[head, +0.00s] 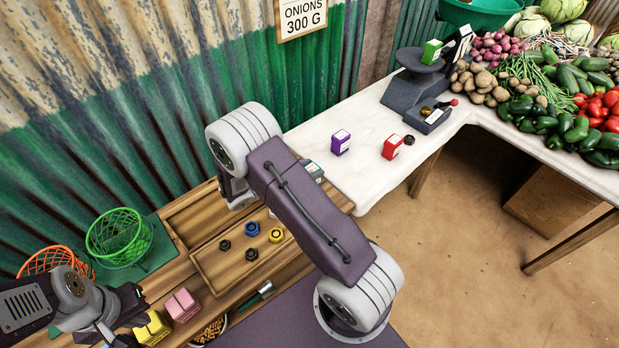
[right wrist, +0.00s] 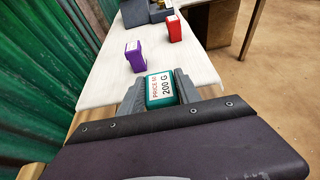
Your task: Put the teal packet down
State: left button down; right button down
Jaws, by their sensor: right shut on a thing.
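The teal packet (right wrist: 158,88), with a white label reading "200 G", is between the fingers of my right gripper (right wrist: 160,95) in the right wrist view. The gripper is shut on it. The packet is at the near end of the white table top (right wrist: 112,88); I cannot tell whether it touches the surface. In the head view my right arm hides most of that gripper, and only a small part shows beside the table's left end. My left gripper (head: 122,318) is at the lower left, near the yellow packets (head: 153,328); its fingers are not clear.
A purple packet (head: 340,143), a red packet (head: 392,147) and a dark weight (head: 409,140) stand further along the table. Behind them is a scale (head: 418,85) with a green packet (head: 432,52). Bare table lies between. A wooden tray (head: 205,262) holds several weights.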

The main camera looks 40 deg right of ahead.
pick_arm(q)
jog(key=shift+f+b, duration=0.35)
jog(key=shift+f, duration=0.05)
pick_arm(e)
notch_tip(320, 180, down, 4)
pick_arm(q)
jog(key=shift+f, duration=0.1)
pick_arm(e)
jog(key=shift+f, duration=0.1)
jog(key=c, duration=0.8)
grip_release()
jog(key=shift+c, duration=0.2)
